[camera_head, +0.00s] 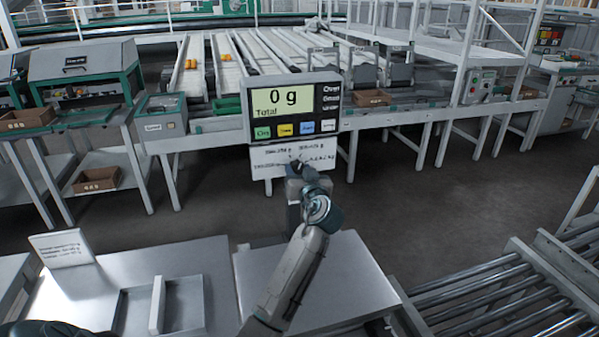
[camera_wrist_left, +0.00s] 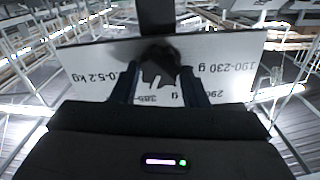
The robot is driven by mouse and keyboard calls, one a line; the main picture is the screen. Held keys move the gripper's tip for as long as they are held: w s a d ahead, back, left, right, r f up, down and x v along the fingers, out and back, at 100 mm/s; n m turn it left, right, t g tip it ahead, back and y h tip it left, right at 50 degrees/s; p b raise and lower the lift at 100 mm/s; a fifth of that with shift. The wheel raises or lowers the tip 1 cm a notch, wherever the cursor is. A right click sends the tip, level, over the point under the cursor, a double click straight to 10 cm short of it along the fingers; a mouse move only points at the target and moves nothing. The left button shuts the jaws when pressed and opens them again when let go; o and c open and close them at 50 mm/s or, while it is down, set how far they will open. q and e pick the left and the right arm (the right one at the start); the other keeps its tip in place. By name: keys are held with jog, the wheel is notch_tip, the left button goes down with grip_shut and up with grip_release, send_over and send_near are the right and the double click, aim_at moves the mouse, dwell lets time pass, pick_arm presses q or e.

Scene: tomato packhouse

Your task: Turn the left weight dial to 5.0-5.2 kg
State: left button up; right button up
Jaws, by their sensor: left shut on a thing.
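The white label panel (camera_head: 265,158) hangs under the scale display in the head view, with small printed weight ranges. My left gripper (camera_head: 297,163) is at the middle of this panel and covers the dial there. In the left wrist view the label panel (camera_wrist_left: 95,62) shows "5.0-5.2 kg" at the left and "190-230 g" at the right, with more ranges partly hidden. The dark dial (camera_wrist_left: 158,68) sits between the fingers of my left gripper (camera_wrist_left: 157,85), which is shut on it. I cannot tell which range its pointer marks. My right gripper is not in view.
The scale display (camera_head: 282,103) reads "0 g Total" above coloured buttons. A grey worktop (camera_head: 345,275) lies under my arm, with a tray (camera_head: 187,300) on the table to its left. A roller conveyor (camera_head: 490,300) stands at the right. Open floor lies beyond.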

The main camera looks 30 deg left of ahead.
pick_arm(q)
jog(key=shift+m, duration=0.4)
jog(key=m+p, duration=0.4)
jog(key=m, duration=0.4)
jog(key=shift+w+d, duration=0.1)
jog(key=shift+m+p, duration=0.45)
jog(key=shift+m, duration=0.15)
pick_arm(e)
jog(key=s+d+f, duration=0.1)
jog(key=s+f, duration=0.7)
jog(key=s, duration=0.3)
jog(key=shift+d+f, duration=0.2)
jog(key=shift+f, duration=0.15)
pick_arm(q)
jog(key=shift+f, duration=0.1)
jog(key=o, duration=1)
jog(key=shift+c, duration=0.2)
